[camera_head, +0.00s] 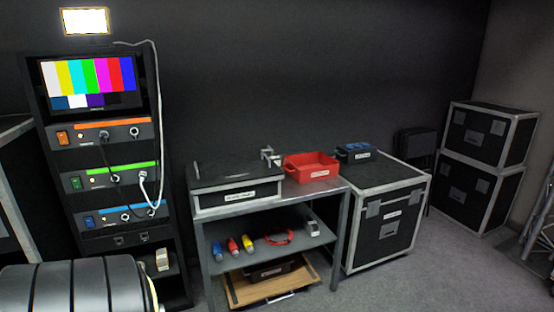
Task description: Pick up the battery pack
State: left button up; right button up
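I cannot tell for sure which thing is the battery pack. A small dark box with a blue top and a white label (355,153) stands on the black flight case at the right of the table. A small pale block (162,259) sits low in the equipment rack, and a small grey-white block (312,229) lies at the right end of the table's middle shelf.
The metal table (339,213) bears a black-lidded case (238,196) and a red tray (312,167). Its shelf holds several coloured items. The rack (165,228) has a screen and cables. A large dark ribbed object (70,290) fills the bottom left. Floor (440,270) at right is clear.

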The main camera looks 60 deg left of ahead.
aim_at(272, 155)
jog(key=u, duration=0.35)
jog(key=i, duration=2)
jog(key=u, duration=1.3)
jog(key=i, duration=1.15)
jog(key=u, duration=1.7)
jog(key=i, duration=0.35)
jog(key=u, duration=0.25)
